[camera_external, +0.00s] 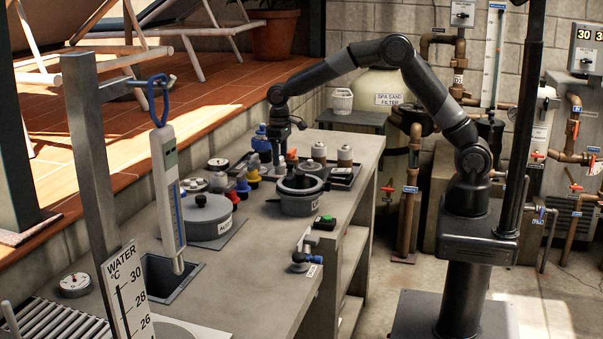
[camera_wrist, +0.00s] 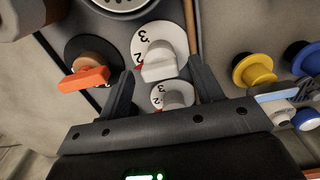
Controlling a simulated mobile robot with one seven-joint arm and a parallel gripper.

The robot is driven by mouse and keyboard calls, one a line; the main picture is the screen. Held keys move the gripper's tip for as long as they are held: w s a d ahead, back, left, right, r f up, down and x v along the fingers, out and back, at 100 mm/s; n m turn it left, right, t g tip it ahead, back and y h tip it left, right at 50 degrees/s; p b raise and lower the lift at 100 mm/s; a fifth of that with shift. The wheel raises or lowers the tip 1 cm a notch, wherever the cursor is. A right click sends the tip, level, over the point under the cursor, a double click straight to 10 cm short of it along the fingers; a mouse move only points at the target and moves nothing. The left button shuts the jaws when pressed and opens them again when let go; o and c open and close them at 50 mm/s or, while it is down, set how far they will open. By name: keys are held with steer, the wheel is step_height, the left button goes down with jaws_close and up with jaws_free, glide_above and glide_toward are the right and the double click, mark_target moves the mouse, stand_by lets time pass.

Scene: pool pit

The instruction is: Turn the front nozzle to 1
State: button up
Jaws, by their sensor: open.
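Two white numbered dials with pale knobs show in the wrist view. The larger-looking dial (camera_wrist: 151,33) shows the numbers 3 and 2, with a red mark near its pale knob (camera_wrist: 160,65). The smaller-looking dial (camera_wrist: 158,96) lies nearer my palm, its knob (camera_wrist: 176,100) also between the finger lines. I cannot tell for sure which is the front nozzle. My gripper (camera_wrist: 163,70) is open, fingers on either side of the knobs, with no clear contact. In the external view my gripper (camera_external: 278,163) points down over the counter; the dials are hidden there.
An orange lever (camera_wrist: 84,79) sits just left of my left finger. Yellow (camera_wrist: 256,70) and blue knobs stand to the right. In the external view, a grey pot (camera_external: 299,200) and a tray with jars (camera_external: 343,176) stand close by on the counter (camera_external: 270,245).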

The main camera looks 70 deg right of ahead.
steer(key=shift+c, duration=0.2)
steer(key=c, duration=1)
steer(key=shift+o, duration=0.2)
steer(key=shift+n, duration=0.4)
steer(key=n, duration=0.4)
steer(key=shift+n, duration=0.4)
steer(key=n, duration=0.6)
steer(key=o, duration=1)
